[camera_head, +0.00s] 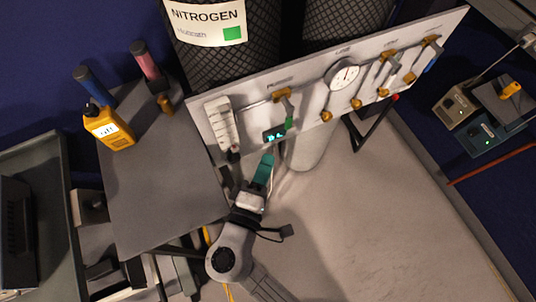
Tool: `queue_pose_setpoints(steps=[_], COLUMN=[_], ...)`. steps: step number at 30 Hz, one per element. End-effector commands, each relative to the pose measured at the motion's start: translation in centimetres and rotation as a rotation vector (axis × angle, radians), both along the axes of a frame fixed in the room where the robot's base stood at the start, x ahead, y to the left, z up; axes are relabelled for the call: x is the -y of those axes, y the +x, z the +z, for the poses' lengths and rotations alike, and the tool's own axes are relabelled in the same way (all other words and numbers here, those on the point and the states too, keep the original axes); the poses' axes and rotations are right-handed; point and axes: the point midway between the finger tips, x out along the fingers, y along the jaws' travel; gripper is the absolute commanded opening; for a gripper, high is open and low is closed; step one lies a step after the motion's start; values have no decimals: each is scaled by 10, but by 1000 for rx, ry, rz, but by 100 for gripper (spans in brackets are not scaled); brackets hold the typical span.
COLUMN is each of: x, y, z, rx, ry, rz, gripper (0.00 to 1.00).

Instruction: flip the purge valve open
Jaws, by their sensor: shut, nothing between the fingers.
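The purge valve (282,94) is a brass fitting on the white panel, under a small label that seems to read PURGE. Its lever hangs down from the brass body and ends in a green grip (289,123). A thin pipe runs left from the fitting. My gripper (268,158) has teal fingers, closed together and empty. It is below the panel's lower edge in the picture, below and left of the green grip and apart from it. How far it is from the panel in depth is hard to tell.
A white flowmeter (222,125) is at left, a round gauge (342,75) at right. Nitrogen cylinders (225,60) stand behind. A grey table (160,190) holds a yellow meter (108,128). Floor at right is mostly clear.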

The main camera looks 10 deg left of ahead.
Motion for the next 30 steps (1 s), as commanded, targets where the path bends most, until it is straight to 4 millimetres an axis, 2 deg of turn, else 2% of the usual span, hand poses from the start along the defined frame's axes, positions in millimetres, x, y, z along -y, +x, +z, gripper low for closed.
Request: queue_pose_setpoints(steps=[9, 15, 30], x=[11, 15, 16], y=[55, 76, 82], z=[2, 1, 0], rx=[0, 0, 0], ry=[1, 0, 0], rz=[-3, -2, -1], gripper=[0, 0, 0])
